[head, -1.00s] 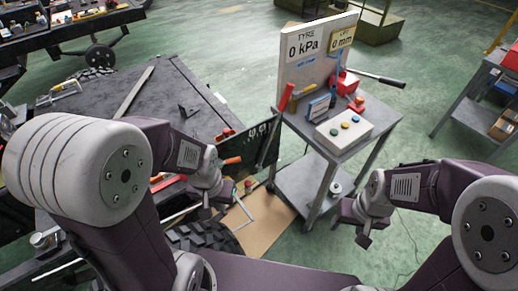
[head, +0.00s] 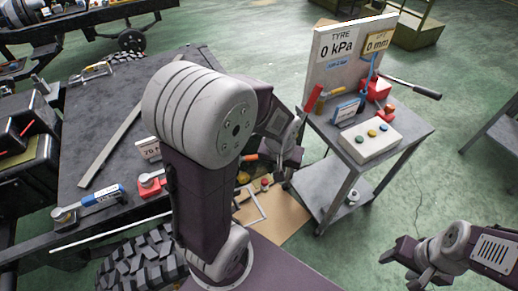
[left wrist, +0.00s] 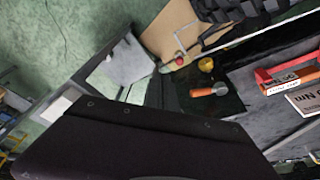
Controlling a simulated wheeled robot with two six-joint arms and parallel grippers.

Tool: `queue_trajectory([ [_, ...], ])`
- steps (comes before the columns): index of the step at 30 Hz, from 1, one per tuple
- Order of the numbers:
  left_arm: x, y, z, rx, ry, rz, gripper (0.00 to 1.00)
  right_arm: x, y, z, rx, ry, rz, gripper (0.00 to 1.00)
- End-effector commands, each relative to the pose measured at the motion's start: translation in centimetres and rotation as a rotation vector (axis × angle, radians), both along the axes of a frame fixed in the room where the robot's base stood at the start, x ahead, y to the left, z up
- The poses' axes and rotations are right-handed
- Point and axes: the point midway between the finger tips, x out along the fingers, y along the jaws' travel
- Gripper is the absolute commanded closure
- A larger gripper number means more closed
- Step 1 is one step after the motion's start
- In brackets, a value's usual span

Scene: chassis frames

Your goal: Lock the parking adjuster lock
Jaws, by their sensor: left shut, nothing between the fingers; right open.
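An orange-handled part (left wrist: 208,90) lies against the dark chassis side in the left wrist view, with a yellow round part (left wrist: 206,64) beside it. I cannot tell for sure which one is the parking adjuster lock. In the head view the orange handle (head: 250,157) shows only partly, behind my left arm. My left gripper (head: 288,172) is shut and empty, to the right of the orange handle, near the chassis end; its fingertips are hard to make out. My right gripper (head: 422,280) is open and empty at the lower right, far from the chassis.
A grey cart (head: 400,150) with a tyre gauge board (head: 345,55) and a button box (head: 370,138) stands right of the chassis. A blue-handled wrench (head: 95,197) lies on the bench at left. A tyre (head: 140,262) is below. Green floor is open at right.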

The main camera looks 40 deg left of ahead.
Motion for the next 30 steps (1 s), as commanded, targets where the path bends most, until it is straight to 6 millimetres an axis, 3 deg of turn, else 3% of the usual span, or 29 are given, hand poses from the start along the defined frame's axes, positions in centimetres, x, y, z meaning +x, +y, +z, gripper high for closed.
queue_trajectory([
  [6,5.0,6.7,1.0,0.039,-0.093,0.199,1.0,0.0,0.0,-0.7,0.0,0.0,0.0,0.45],
  [9,5.7,10.3,0.8,0.059,-0.105,0.272,1.0,0.0,0.0,-1.0,0.0,0.0,0.0,0.45],
  [12,5.1,12.4,0.2,0.061,-0.093,0.326,1.0,0.0,0.0,-1.2,0.0,0.0,0.0,0.45],
  [24,4.8,13.0,-0.1,0.061,-0.086,0.344,1.0,0.0,0.0,-1.2,0.0,0.0,0.0,0.45],
  [30,5.4,13.5,-2.9,0.059,-0.083,0.343,1.0,0.0,0.0,-1.8,0.0,0.0,0.0,0.45],
])
